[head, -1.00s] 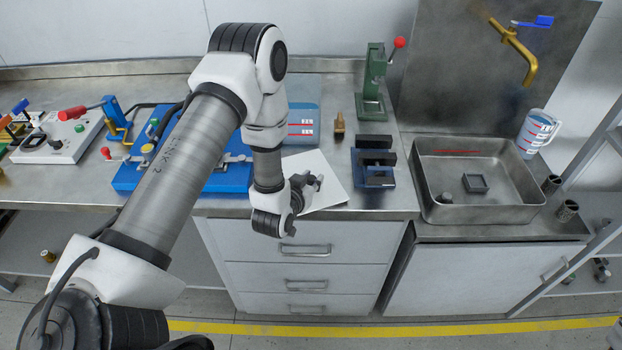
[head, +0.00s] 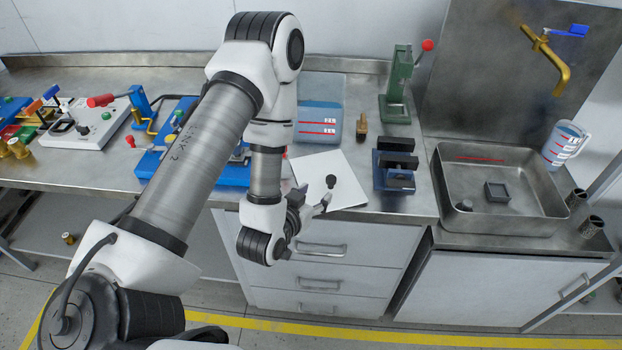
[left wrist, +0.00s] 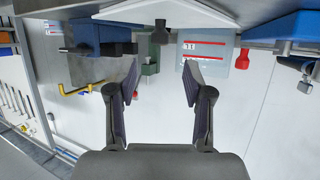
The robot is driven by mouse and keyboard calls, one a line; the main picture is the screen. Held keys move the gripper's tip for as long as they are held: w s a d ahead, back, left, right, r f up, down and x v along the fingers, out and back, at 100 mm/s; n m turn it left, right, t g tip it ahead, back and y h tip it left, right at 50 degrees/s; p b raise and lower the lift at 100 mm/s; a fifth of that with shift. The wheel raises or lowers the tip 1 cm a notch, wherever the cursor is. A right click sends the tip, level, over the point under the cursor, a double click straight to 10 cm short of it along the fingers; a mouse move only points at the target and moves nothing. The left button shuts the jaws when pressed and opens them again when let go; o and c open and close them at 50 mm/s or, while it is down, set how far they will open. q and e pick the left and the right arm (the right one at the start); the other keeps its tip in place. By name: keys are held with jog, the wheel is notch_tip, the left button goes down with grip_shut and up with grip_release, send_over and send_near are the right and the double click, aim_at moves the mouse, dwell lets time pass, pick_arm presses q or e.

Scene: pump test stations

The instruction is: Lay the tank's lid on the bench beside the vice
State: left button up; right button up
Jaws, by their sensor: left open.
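The tank's lid (head: 345,190), a thin white square plate with a black knob (head: 331,181), lies flat on the bench to the left of the blue vice (head: 393,180) with black jaws. A narrow gap separates lid and vice. The tank (head: 319,124), clear bluish with red level lines, stands behind the lid. My left gripper (head: 312,201) is open and empty at the lid's front edge, apart from the knob. In the left wrist view its spread fingers (left wrist: 160,82) have nothing between them, and the knob (left wrist: 160,33) shows beyond them. My right gripper is not in view.
A green press (head: 397,85) with a red-knobbed lever and a small brass piece (head: 362,126) stand behind the vice. A steel sink (head: 520,225) is at right, with a measuring jug (head: 565,143) behind it. Blue-based apparatus (head: 232,175) is left of the lid, partly behind my arm.

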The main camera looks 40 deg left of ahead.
pick_arm(q)
jog(key=s+d+f+g+h, duration=0.1)
jog(key=s+d+f+g, duration=0.2)
jog(key=s+f+g, duration=0.3)
jog(key=s+d+f+m+g+h, duration=0.1)
jog(key=s+d+f+g, duration=0.2)
jog(key=s+f+g, duration=0.4)
jog(key=s+f, duration=0.2)
jog(key=s, duration=0.6)
jog(key=shift+d+f, duration=0.3)
jog(key=shift+f, duration=0.1)
